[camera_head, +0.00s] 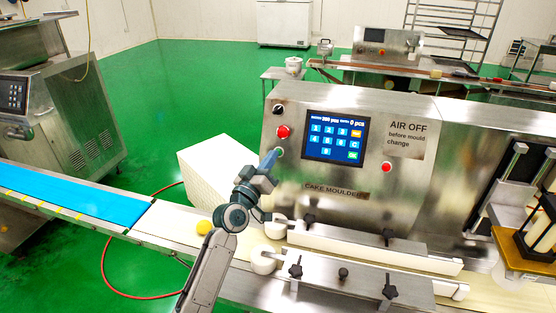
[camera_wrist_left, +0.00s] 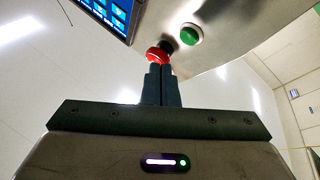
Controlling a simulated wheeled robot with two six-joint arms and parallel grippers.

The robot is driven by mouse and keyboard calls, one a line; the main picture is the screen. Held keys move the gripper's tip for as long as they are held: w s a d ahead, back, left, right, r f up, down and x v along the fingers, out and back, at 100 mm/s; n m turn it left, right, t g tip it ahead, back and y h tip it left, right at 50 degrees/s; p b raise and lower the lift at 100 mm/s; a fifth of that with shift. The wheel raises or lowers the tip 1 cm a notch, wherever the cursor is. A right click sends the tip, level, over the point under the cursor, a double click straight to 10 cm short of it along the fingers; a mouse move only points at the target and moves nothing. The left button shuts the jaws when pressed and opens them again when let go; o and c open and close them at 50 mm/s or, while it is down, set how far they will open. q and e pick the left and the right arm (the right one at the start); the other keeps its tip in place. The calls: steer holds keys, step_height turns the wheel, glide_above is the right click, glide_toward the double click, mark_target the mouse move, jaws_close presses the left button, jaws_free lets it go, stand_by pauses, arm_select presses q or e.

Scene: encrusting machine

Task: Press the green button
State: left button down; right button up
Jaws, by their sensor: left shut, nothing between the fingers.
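The green button (camera_wrist_left: 190,34) is a round green cap in a pale ring on the machine's steel front panel. In the head view a small part of the green button (camera_head: 280,153) shows right at the tip of my left gripper (camera_head: 270,158), which hides some of it. In the left wrist view my left gripper (camera_wrist_left: 161,72) has its two fingers shut together and empty. Its tips overlap the lower edge of a red button (camera_wrist_left: 157,54), with the green button up and to the right. I cannot tell whether the tips touch anything. My right gripper is not in view.
The touch screen (camera_head: 336,137) is right of the buttons. Above the green button are a red button (camera_head: 283,131) and a black knob (camera_head: 278,109). Another red button (camera_head: 387,167) is right of the screen. A conveyor belt (camera_head: 75,195) with a yellow ball (camera_head: 204,227) runs in front.

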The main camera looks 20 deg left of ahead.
arm_select(q)
steer(key=shift+w+a+f+b, duration=0.1)
steer(key=shift+w+f+b, duration=0.2)
steer(key=shift+w+b, duration=0.25)
steer(key=shift+w+f+b, duration=0.3)
steer(key=shift+w+b, duration=0.05)
steer(key=shift+w, duration=0.35)
stand_by(1.2)
steer(key=shift+w+f+b, duration=0.15)
steer(key=shift+w+b, duration=0.25)
steer(key=shift+b, duration=0.1)
